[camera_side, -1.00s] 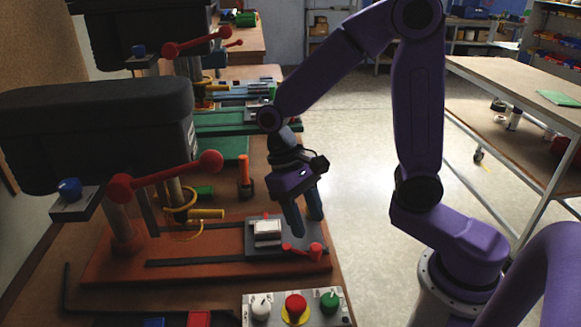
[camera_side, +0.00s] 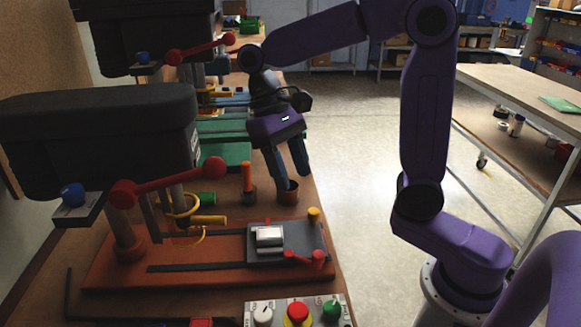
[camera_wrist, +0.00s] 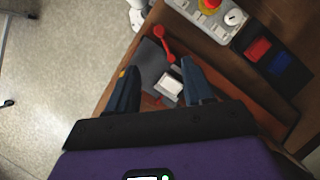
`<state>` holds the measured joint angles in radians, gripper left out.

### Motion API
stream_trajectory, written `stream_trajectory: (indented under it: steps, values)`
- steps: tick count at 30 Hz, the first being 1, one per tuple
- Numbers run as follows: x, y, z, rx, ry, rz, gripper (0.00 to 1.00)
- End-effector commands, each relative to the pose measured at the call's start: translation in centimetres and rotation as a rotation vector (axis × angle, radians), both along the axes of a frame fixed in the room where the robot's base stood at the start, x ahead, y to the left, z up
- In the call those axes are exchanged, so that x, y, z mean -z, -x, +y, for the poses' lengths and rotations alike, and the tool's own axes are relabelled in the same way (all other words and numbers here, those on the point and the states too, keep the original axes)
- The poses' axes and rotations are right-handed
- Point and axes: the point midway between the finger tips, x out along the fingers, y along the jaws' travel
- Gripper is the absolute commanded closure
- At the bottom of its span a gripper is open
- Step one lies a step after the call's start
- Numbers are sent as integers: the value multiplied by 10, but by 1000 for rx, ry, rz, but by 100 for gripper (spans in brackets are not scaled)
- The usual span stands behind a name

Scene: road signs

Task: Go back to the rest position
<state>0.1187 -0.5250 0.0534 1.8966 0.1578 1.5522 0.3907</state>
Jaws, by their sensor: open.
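My gripper (camera_side: 293,180) is open and empty in the side view. The same white block shows in the side view (camera_side: 269,236), on the orange base.
A black drill press (camera_side: 100,135) with red handles stands at left. A control box (camera_side: 297,313) with red and green buttons is at the front. The floor (camera_side: 350,150) right of the bench is open.

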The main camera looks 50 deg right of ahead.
Motion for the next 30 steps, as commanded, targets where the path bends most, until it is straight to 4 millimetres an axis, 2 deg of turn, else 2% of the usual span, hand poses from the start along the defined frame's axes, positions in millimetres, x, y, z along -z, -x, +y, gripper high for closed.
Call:
stream_trajectory:
  steps: [5, 11, 30]
  values:
    - [2, 3, -1, -16, -2, -7, 48]
    - [12, 21, -4, -147, -21, -58, 48]
    - [58, 119, -33, -778, -145, -283, 48]
